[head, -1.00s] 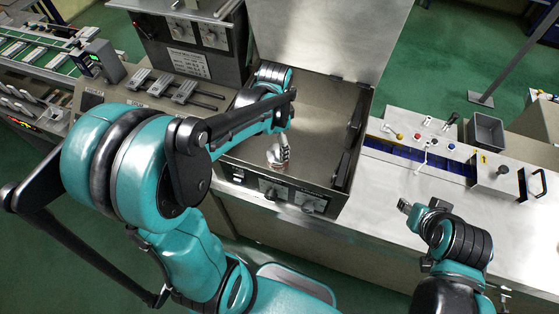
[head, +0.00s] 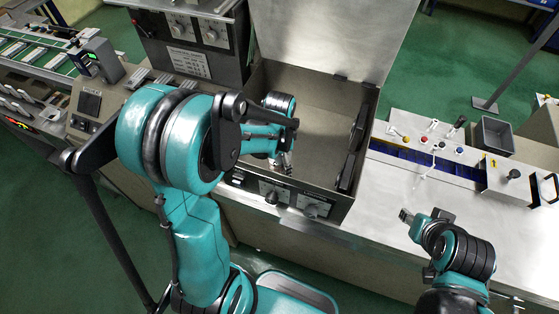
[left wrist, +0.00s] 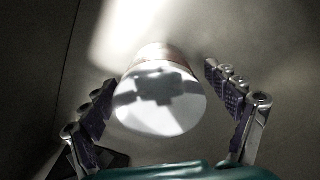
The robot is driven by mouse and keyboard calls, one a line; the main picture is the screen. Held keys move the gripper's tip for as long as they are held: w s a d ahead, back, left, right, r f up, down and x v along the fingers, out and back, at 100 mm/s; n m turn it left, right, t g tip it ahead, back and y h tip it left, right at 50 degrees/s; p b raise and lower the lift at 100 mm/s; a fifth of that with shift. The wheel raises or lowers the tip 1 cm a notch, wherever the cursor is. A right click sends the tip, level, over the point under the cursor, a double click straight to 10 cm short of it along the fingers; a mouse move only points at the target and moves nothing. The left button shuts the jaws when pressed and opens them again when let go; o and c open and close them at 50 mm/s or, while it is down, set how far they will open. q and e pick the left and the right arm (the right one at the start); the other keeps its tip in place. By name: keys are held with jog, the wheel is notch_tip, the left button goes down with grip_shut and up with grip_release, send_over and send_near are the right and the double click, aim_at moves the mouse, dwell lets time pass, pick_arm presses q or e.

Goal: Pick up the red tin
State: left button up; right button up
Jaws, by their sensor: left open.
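The tin (left wrist: 160,100) stands in the left wrist view with its pale, shadowed end facing the camera. A thin reddish band of its side shows at the far edge. My left gripper (left wrist: 159,82) is open, with one finger on each side of the tin and gaps visible between. In the head view my left gripper (head: 284,165) is low inside the open metal box (head: 318,100), near its front wall. I cannot make out the tin there; my arm and gripper cover that area. My right gripper (head: 406,214) is over the right-hand counter, its jaws too small to read.
The box's lid (head: 330,35) is raised at the back, and its walls surround my left gripper. A control panel (head: 285,197) is on its front. A grey bin (head: 492,135) and small coloured knobs are on the counter (head: 385,205) at right.

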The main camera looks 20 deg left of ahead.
pick_arm(q)
jog(key=c, duration=1.6)
jog(key=shift+o, duration=0.2)
jog(key=shift+r, duration=0.1)
